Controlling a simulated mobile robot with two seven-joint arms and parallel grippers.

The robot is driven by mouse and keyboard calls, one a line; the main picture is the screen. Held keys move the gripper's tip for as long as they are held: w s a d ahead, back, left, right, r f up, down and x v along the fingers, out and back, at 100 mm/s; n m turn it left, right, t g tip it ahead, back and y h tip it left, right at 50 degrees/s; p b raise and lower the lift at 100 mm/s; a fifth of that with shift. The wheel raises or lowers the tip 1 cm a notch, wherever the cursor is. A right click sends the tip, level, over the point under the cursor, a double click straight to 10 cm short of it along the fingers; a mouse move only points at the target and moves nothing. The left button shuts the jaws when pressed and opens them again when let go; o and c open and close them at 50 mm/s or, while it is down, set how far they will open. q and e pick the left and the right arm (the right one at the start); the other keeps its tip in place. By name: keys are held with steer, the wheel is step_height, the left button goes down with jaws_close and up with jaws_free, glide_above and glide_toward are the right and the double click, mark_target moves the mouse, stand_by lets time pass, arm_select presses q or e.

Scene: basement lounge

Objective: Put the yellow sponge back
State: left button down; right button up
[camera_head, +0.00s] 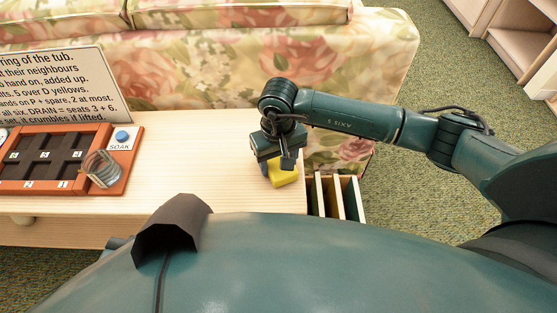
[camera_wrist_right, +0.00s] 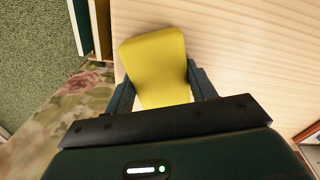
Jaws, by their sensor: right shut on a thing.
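The yellow sponge (camera_head: 284,175) is near the right end of the pale wooden table (camera_head: 215,180). My right gripper (camera_head: 279,162) points down over it and is shut on it. In the right wrist view the sponge (camera_wrist_right: 157,65) sits between the two dark fingers of my right gripper (camera_wrist_right: 162,93), over the table edge area. I cannot tell whether its underside touches the tabletop. My left gripper is not in view.
A slotted rack (camera_head: 338,197) stands beside the table's right end. A floral sofa (camera_head: 215,60) is behind.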

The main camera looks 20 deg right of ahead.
steer(key=shift+f, duration=0.15)
steer(key=o, duration=0.9)
